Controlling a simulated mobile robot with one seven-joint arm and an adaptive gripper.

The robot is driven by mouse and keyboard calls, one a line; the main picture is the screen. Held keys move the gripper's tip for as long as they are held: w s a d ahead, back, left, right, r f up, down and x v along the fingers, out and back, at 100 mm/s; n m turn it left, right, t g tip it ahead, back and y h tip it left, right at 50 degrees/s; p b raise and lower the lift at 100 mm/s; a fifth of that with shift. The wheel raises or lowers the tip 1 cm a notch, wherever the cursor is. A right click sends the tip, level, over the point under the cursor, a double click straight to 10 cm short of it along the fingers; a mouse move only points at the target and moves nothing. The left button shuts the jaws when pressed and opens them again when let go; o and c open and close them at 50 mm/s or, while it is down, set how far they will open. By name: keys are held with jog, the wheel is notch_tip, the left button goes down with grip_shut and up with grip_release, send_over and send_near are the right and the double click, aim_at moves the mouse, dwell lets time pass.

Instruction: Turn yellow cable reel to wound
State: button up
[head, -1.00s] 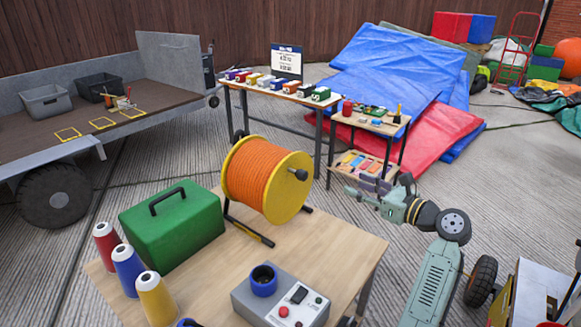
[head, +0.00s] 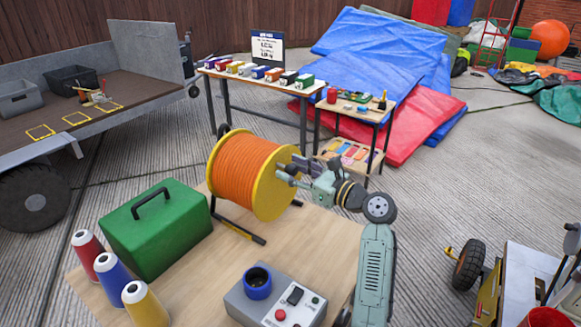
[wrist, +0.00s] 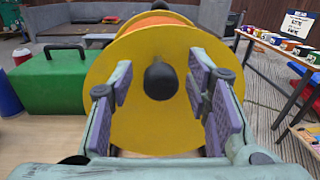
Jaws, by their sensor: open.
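The yellow cable reel (head: 273,188) carries orange cable (head: 240,172) and stands on a black and yellow frame on the wooden table. Its yellow side disc (wrist: 130,70) fills the middle of the wrist view, with a black knob (wrist: 161,81) standing out from it. My gripper (head: 290,173) is at the reel's right side in the head view. In the wrist view my gripper (wrist: 164,88) is open, with one purple-padded finger on each side of the knob. Gaps show between the pads and the knob. In the head view my gripper hides the knob.
A green case (head: 157,230), several coloured cones (head: 113,278) and a grey control box (head: 276,298) share the table (head: 320,235). A narrow table (head: 262,83) with several small boxes stands behind. The tabletop right of the reel is mostly bare.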

jog(key=shift+w+a, duration=0.35)
jog(key=shift+a, duration=0.05)
grip_shut()
dwell(0.4)
